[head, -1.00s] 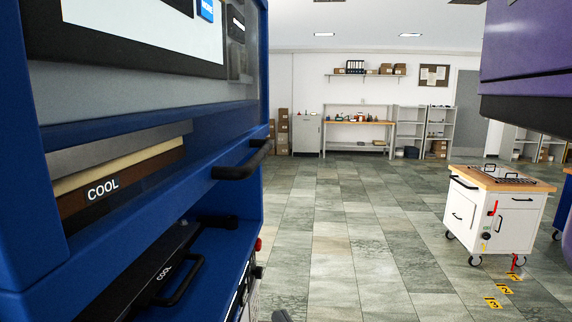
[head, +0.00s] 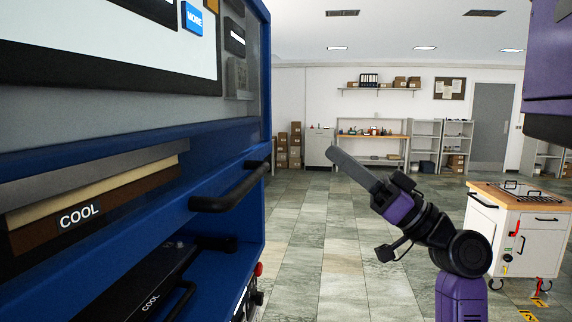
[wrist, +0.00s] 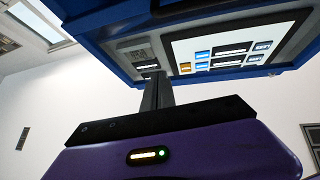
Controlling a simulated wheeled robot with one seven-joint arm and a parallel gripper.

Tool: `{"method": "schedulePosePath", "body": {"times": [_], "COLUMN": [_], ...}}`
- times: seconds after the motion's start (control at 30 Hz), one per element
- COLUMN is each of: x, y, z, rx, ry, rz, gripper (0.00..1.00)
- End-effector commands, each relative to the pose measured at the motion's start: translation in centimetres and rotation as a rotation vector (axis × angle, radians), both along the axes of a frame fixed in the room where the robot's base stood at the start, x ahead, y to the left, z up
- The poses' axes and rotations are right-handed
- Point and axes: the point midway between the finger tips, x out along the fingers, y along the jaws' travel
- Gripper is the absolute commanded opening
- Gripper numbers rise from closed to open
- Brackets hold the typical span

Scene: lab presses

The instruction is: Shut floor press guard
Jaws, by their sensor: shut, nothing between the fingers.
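The blue floor press (head: 262,120) fills the left of the head view. A black bar handle (head: 232,190) sticks out from a blue horizontal rail on its front. I cannot tell for certain which part is the guard or how far it is open. Slabs labelled COOL (head: 85,215) sit inside the open space under the panel. My gripper (head: 333,153) is shut and empty, raised in free air right of the handle and apart from it. In the wrist view its fingers (wrist: 157,92) point up toward the press's screen panel (wrist: 235,50).
A second black COOL tray (head: 150,285) sits lower in the press. A white cart with a wooden top (head: 515,240) stands at right, and a purple machine (head: 550,70) overhangs the upper right. The tiled floor (head: 330,235) between is clear. Shelves and a bench (head: 372,138) line the far wall.

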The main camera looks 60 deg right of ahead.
Motion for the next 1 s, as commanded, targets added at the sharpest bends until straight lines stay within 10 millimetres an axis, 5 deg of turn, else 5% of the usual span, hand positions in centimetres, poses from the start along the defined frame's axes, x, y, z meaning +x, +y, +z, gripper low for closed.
{"method": "schedulePosePath", "body": {"times": [0.2,0.47,0.87,1.0], "x": [0.0,1.9,8.2,8.6], "y": [4.5,5.4,7.7,7.7], "z": [-1.5,-0.3,3.8,1.5], "rx": [-0.097,-0.12,-0.118,-0.111], "ry": [0.042,0.05,0.051,0.051], "rz": [0.174,0.172,0.17,0.166], "gripper": [0.0,0.0,0.0,0.0]}}
